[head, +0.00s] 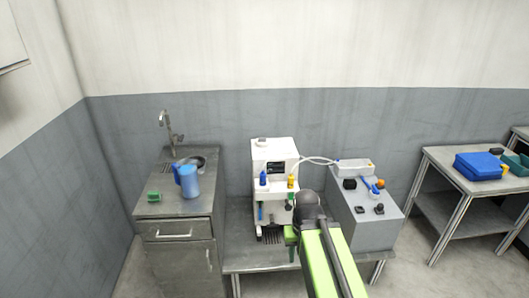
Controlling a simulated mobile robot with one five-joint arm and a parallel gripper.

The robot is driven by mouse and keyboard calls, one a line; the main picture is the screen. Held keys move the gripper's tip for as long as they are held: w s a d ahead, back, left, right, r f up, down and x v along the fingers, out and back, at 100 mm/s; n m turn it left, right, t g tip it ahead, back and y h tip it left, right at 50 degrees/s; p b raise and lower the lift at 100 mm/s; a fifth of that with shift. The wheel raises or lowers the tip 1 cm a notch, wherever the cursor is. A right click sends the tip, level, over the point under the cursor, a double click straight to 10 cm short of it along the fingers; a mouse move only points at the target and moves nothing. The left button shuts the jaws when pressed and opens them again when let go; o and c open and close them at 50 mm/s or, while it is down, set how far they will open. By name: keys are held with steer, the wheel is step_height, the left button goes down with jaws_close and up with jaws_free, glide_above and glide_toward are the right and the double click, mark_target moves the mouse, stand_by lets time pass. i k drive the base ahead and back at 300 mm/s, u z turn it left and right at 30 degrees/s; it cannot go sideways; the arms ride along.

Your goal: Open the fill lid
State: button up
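A white machine (262,160) stands upright on a low metal bench in the middle of the head view. It has a dark display and blue and yellow fittings on its front. A small pale raised piece (263,143) sits on its top; I cannot tell for sure whether this is the fill lid. It looks flat on the top, with no raised flap visible. My green and black arm reaches up from the bottom edge to the machine's lower right front. My gripper (291,240) seems to be at the arm's far end, low before the machine; its fingers are too small to read.
A grey box (368,220) with a hose to the machine stands at right. A metal sink cabinet (175,205) at left holds a blue jug (187,181) and a green item (154,197). A blue case (478,166) lies on the right-hand table. A wall closes the back.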

mark_target(260, 141)
steer(key=z, duration=0.45)
steer(key=k, duration=0.15)
steer(key=u, duration=1.2)
steer(key=i, duration=1.5)
steer(key=z, duration=0.25)
